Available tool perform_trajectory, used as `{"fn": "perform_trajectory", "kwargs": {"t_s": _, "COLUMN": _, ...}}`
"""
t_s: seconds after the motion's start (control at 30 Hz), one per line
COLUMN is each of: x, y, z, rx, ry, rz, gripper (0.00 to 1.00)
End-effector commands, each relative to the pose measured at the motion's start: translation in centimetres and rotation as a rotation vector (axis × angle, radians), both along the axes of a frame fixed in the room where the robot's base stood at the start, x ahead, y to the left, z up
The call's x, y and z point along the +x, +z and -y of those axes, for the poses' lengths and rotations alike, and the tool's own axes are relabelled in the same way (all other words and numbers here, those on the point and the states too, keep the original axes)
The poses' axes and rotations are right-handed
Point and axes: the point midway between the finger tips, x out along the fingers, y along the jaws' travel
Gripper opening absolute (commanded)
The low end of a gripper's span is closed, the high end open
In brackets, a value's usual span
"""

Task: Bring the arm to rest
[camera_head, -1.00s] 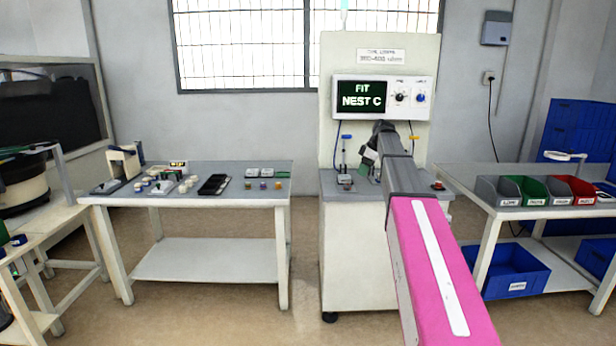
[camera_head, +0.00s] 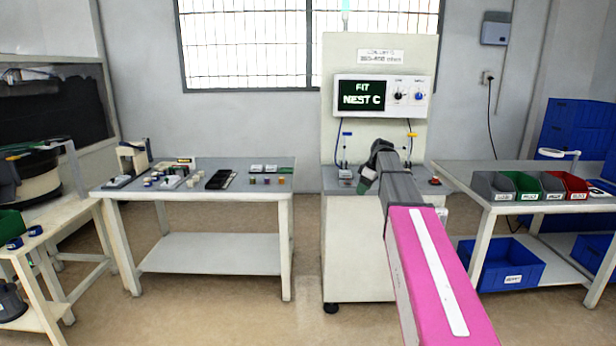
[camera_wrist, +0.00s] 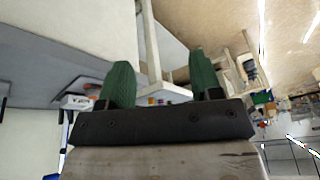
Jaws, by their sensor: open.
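My arm (camera_head: 432,260), with its pink and grey links, reaches forward from the lower right toward the white test machine (camera_head: 375,60). My gripper (camera_head: 365,182) is at the arm's far end, in front of the machine's ledge, small and partly hidden by the wrist. In the wrist view my gripper (camera_wrist: 160,85) shows two green fingers standing wide apart. Nothing is between them. The machine's screen (camera_head: 361,96) reads "FIT NEST C".
A grey-topped table (camera_head: 270,200) with small parts stands left of the machine. A right table (camera_head: 460,178) carries grey, green and red bins, with a blue crate (camera_head: 512,270) below. A bowl feeder (camera_head: 38,180) is at far left.

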Motion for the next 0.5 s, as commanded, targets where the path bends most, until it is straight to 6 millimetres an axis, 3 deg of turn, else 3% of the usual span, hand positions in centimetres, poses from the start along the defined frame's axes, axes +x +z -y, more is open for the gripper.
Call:
{"fn": "perform_trajectory", "kwargs": {"t_s": 0.27, "x": -6.3, "y": -8.0, "z": -1.4, "rx": -0.042, "ry": -0.217, "rz": -0.090, "gripper": 0.59}}
{"fn": "perform_trajectory", "kwargs": {"t_s": 0.5, "x": -15.3, "y": -16.9, "z": -2.6, "rx": -0.111, "ry": -0.516, "rz": -0.184, "gripper": 0.59}}
